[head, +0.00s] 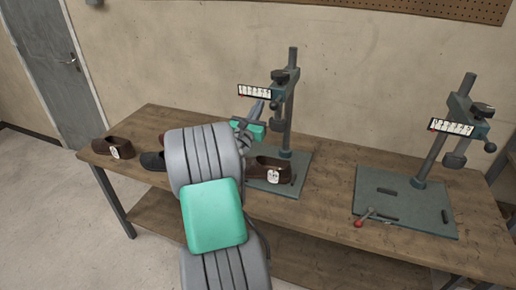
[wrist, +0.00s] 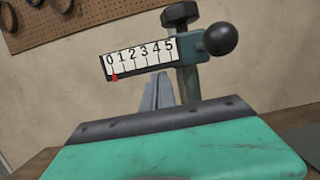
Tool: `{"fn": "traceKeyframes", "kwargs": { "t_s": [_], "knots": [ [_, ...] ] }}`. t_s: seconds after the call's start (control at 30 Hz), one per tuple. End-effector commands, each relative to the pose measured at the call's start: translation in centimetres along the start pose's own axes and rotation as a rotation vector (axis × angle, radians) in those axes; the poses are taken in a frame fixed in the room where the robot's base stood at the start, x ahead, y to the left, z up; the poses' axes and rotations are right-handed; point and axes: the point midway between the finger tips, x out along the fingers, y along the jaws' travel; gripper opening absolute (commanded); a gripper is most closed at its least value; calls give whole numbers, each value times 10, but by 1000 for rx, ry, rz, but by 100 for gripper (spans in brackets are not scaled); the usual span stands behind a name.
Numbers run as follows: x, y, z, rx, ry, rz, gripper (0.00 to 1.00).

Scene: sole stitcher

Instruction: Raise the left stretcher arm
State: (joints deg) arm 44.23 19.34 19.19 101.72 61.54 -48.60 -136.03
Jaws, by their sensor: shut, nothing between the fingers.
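The left stretcher stand has an upright grey post (head: 292,90) on a flat base plate (head: 300,165). Its arm carries a white scale (head: 254,91), which also shows in the wrist view (wrist: 140,58), numbered 0 to 5 with a red marker at 0. A black ball knob (wrist: 221,38) sticks out to the right of the scale in the wrist view. My gripper (head: 258,107) is shut and empty, its fingertips (wrist: 160,80) just below and in front of the scale. Whether the fingers touch the arm I cannot tell. A brown shoe (head: 264,176) with a white tag sits on the base plate.
A second stand (head: 405,205) with its own scale (head: 452,127) is at the right, with a red-knobbed lever (head: 360,222) at its base. A brown shoe (head: 119,148) and a dark shoe (head: 152,161) lie at the bench's left. The wall stands behind the bench (head: 330,200).

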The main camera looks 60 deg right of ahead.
Motion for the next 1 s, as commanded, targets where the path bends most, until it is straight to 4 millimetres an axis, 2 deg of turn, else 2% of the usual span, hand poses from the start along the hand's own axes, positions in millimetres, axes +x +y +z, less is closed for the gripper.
{"fn": "traceKeyframes", "kwargs": {
  "t_s": [0.03, 0.43, 0.57, 0.67, 0.7, 0.77, 1.0],
  "knots": [
    [2, 0, 6, 3, -9, 0, 0],
    [2, 1, 6, 5, -15, 0, 0],
    [-3, 2, -13, 3, -11, 2, 0],
    [-10, 4, -38, 2, -5, 5, 0],
    [-13, 5, -49, 1, -3, 7, 0],
    [-30, 6, -41, 3, -4, 11, 0],
    [-87, 5, -42, 2, -1, 10, 0]
  ]
}}
